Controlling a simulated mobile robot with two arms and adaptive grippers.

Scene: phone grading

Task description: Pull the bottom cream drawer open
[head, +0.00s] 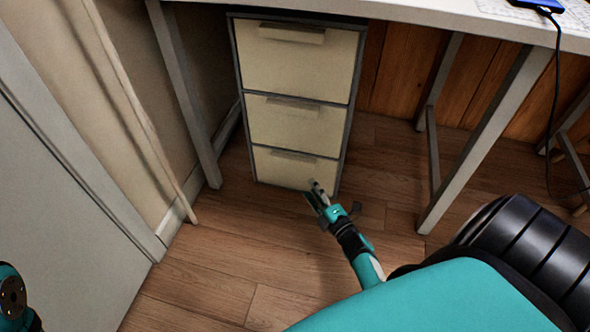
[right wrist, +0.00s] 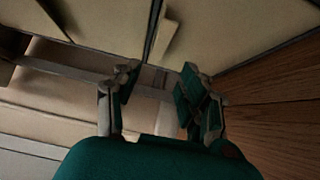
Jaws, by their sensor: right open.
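The bottom cream drawer (head: 275,172) is the lowest of three in a grey-framed cabinet in the head view. Its front looks flush with the frame, so it appears shut. Its pale handle (head: 293,155) runs along its top edge. My right gripper (head: 316,192) is in front of that drawer's lower right part, below the handle. In the right wrist view my right gripper (right wrist: 158,85) has its fingers apart with nothing between them. A cream front, seemingly the bottom drawer (right wrist: 235,30), and a handle (right wrist: 166,42) lie beyond the fingertips.
The middle drawer (head: 285,125) and top drawer (head: 290,70) look shut. A white table (head: 400,18) stands over the cabinet, with grey legs (head: 485,140) at the right. A wall and pale door (head: 60,190) are at the left. The wooden floor (head: 230,255) before the cabinet is clear.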

